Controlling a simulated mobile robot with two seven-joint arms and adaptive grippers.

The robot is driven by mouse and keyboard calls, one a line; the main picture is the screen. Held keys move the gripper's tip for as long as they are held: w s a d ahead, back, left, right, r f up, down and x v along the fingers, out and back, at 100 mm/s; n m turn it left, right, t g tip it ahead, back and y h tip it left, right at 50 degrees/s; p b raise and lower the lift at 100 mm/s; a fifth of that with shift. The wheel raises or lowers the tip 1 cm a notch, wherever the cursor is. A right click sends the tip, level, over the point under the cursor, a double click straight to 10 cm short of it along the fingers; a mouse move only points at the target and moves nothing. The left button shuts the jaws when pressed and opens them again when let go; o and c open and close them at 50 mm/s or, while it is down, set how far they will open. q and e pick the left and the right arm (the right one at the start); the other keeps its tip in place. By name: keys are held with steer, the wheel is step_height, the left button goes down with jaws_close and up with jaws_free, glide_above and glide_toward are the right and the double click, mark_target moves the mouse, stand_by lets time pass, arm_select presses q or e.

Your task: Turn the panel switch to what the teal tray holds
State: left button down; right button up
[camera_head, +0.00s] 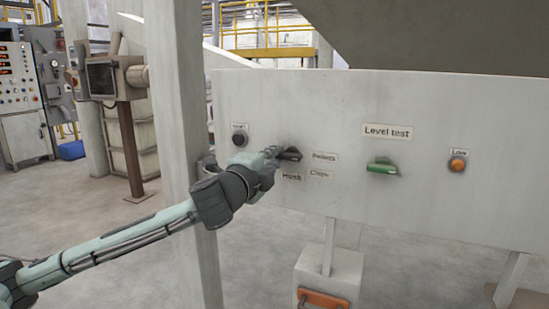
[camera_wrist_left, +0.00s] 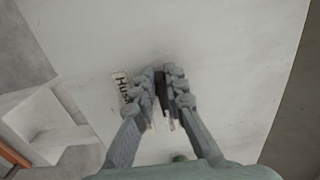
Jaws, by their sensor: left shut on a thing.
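The black panel switch (camera_head: 290,153) sits on the pale sloping panel (camera_head: 340,110). Labels reading Pellets (camera_head: 325,156), Chips (camera_head: 321,174) and Husk (camera_head: 292,177) stand to its right and below it. My left gripper (camera_head: 274,156) is at the switch, shut on it. In the left wrist view, its two fingers (camera_wrist_left: 163,82) are on either side of the dark switch handle (camera_wrist_left: 162,95), beside the Husk label (camera_wrist_left: 121,87). The fingers hide part of the switch, so I cannot tell its exact setting. No teal tray shows. My right gripper is not in view.
A green handle (camera_head: 382,168) under a Level test label and an orange button (camera_head: 457,165) are to the right on the panel. A black knob (camera_head: 239,139) is at its left. A grey post (camera_head: 178,100) stands close behind my left arm.

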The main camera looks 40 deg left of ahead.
arm_select(q)
steer(key=c, duration=1.6)
jaws_free()
steer(key=shift+o, duration=0.2)
step_height(320, 180, up, 10)
steer(key=shift+f, duration=0.1)
